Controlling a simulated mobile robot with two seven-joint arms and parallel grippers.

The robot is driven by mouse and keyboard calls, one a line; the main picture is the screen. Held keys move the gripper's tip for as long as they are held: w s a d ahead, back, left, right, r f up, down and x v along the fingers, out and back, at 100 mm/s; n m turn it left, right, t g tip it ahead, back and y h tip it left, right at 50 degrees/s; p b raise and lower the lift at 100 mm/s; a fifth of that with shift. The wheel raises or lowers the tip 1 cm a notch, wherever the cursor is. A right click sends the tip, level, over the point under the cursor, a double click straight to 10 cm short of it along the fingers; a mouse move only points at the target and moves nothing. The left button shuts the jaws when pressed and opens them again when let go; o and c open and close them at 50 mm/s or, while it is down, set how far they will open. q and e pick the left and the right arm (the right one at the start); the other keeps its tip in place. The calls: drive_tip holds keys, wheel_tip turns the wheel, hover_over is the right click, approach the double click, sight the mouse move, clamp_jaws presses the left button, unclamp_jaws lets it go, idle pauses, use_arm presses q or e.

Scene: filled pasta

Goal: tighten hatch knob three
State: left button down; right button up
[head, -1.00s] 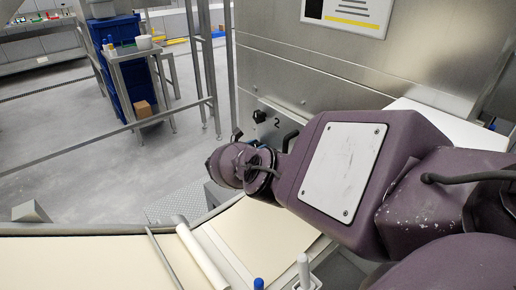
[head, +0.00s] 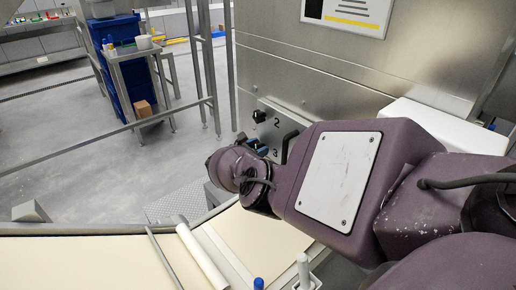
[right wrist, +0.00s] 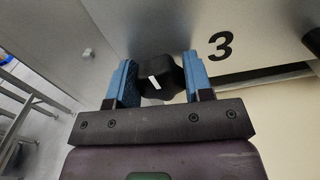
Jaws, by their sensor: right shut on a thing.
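Hatch knob three (right wrist: 160,77) is a black lobed knob with a white mark, beside the printed number 3 on the metal panel in the right wrist view. My right gripper (right wrist: 160,82) has its two blue fingers on either side of the knob and is shut on it. In the head view my right gripper (head: 251,145) shows only in part at the panel, mostly hidden behind my purple wrist. The knob itself is hidden there, but the number 3 shows. My left gripper is not in view.
Another black knob (head: 259,116) sits by the number 2 above. A black handle (head: 289,143) is on the panel to the right. A cream belt (head: 80,262) with a roller runs in front. A metal rail (head: 110,135) stands at the left.

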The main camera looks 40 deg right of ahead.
drive_tip(key=shift+m, duration=0.3)
drive_tip(key=o, duration=0.9)
drive_tip(key=a, duration=1.1)
drive_tip(key=shift+s, duration=0.35)
drive_tip(key=shift+d, duration=0.1)
drive_tip(key=shift+s, duration=0.1)
